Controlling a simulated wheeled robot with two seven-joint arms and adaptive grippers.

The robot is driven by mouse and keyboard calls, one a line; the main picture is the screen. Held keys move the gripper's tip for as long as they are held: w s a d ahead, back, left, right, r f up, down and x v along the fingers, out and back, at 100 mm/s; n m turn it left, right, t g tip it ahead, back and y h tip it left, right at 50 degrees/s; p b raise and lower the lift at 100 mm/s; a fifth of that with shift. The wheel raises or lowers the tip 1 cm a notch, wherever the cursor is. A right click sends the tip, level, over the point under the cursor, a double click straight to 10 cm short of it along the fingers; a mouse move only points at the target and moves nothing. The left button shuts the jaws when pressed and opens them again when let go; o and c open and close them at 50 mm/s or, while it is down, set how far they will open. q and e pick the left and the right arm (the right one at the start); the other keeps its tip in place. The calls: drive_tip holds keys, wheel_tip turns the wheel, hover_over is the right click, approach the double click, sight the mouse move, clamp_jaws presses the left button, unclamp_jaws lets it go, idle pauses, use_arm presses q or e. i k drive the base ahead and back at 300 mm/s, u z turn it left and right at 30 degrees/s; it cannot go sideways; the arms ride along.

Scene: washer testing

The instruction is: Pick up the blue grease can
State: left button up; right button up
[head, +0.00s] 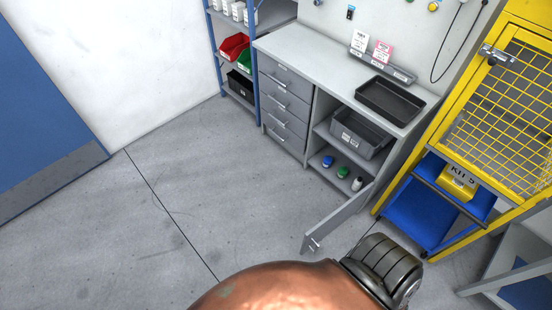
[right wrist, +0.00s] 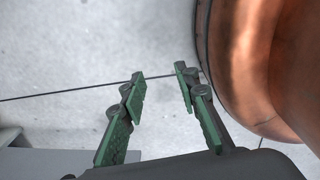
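The blue grease can (head: 328,161) stands on the bottom shelf of the grey workbench cabinet (head: 310,135) in the head view. It is the leftmost of three small cans, with a green can (head: 343,172) and a whitish can (head: 357,184) to its right. The cabinet door (head: 340,220) is swung open. My right gripper (right wrist: 160,85) shows in the right wrist view with its two green-padded fingers apart and nothing between them, above the grey floor. The blue can is not in that view. My left gripper is in neither view.
A grey bin (head: 360,133) sits on the shelf above the cans. A black tray (head: 390,100) lies on the worktop. A yellow mesh cage (head: 500,100) stands right of the bench, with a blue cart (head: 420,215) below. The floor (head: 190,190) in front is clear.

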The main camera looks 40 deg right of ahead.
sight(327, 163)
drive_tip(key=u, duration=0.35)
drive_tip(key=i, duration=1.55)
drive_tip(key=z, duration=2.25)
drive_tip(key=i, duration=1)
